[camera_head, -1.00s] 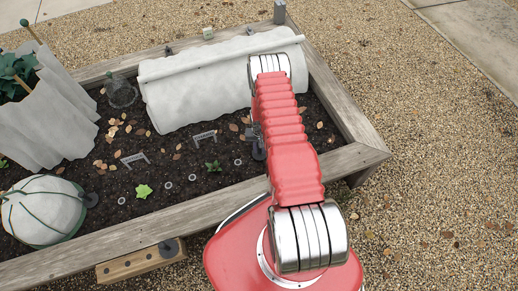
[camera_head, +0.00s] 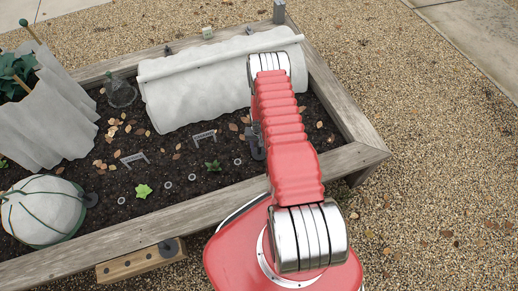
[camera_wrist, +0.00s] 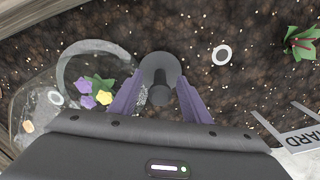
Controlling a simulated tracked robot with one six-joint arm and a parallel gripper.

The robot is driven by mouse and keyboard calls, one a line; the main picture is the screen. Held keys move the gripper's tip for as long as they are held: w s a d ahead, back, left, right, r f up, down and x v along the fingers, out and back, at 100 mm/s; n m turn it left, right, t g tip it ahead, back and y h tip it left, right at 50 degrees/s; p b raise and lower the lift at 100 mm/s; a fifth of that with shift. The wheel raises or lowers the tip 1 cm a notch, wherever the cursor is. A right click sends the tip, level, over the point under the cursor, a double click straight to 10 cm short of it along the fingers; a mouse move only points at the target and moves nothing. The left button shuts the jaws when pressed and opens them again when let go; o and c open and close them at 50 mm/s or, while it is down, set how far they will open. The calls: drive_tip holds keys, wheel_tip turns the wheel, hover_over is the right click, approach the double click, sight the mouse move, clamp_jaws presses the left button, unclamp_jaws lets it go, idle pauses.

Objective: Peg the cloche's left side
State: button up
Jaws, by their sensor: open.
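My gripper (camera_wrist: 158,95) is open over the soil, its two purple fingers on either side of a dark grey peg (camera_wrist: 161,68) with a round flange and a knob. I cannot tell whether the fingers touch the peg. In the head view my gripper is mostly hidden behind my red arm. A white fabric dome cloche (camera_head: 45,208) with green cords sits at the lower left of the bed, with a dark peg disc (camera_head: 90,200) at its right edge. A clear cloche (camera_wrist: 62,100) stands left of my gripper in the wrist view, over purple and yellow flowers.
A wooden block (camera_head: 120,269) outside the bed's front board bears a dark peg (camera_head: 168,246). A white fleece tunnel (camera_head: 195,88) lies at the back. Another clear bell (camera_head: 120,93), plant labels (camera_head: 204,135) and seedlings (camera_head: 143,191) stand in the soil. Gravel at right is clear.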

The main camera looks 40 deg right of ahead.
wheel_tip(320, 180, up, 13)
drive_tip(key=shift+r, duration=0.1)
idle(0.7)
drive_tip(key=shift+s, duration=0.1)
idle(0.4)
